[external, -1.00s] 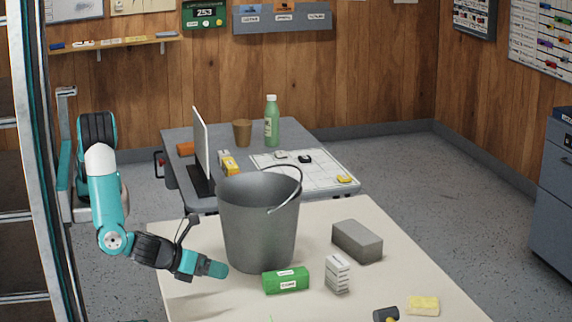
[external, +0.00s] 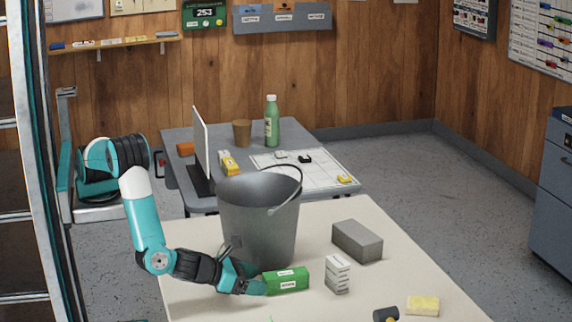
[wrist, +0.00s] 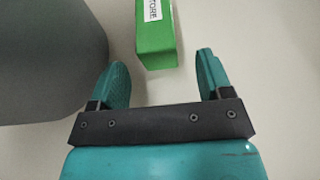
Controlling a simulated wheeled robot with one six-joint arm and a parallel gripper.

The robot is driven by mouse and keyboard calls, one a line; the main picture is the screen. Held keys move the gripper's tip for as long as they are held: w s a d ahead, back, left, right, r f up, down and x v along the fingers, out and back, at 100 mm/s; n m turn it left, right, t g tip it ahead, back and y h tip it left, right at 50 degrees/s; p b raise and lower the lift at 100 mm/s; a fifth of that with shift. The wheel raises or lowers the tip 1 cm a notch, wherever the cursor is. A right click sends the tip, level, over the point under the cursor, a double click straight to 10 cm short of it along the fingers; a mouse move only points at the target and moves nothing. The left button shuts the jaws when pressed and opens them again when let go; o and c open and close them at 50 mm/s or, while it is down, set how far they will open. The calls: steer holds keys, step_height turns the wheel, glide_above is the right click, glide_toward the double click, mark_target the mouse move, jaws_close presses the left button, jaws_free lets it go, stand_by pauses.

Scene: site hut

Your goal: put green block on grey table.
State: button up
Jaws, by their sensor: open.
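The green block (external: 287,279) with a white label lies on the cream table, in front of the grey bucket. In the wrist view its near end (wrist: 156,48) sits just ahead of and between my fingertips. My gripper (external: 257,285) is open, low over the cream table at the block's left end; its fingers (wrist: 159,80) are apart with nothing between them. The grey table (external: 176,143) stands behind the cream table. It bears a monitor, a brown cup, a green bottle and a white sheet with small items.
The grey bucket (external: 258,225) stands close beside my gripper and also shows at left in the wrist view (wrist: 45,60).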

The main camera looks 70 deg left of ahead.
mark_target(264, 279)
steer(key=x, duration=0.5)
steer(key=shift+w+r, duration=0.2)
steer(key=shift+w, duration=0.05)
steer(key=c, duration=1.2)
steer(key=shift+o, duration=0.2)
step_height(264, 279, up, 20)
steer(key=p, duration=0.2)
steer(key=s+a+r+m+g+h+p, duration=0.1)
steer(key=s+r+m+h+p, duration=0.3)
steer(key=s, duration=0.7)
steer(key=s+a+r+m+g+h+p, duration=0.2)
steer(key=s+r+m+h+p, duration=0.2)
steer(key=s, duration=0.7)
steer(key=shift+a+r+h+p, duration=0.25)
steer(key=shift+r+h+p, duration=0.15)
steer(key=shift+r+p, duration=0.2)
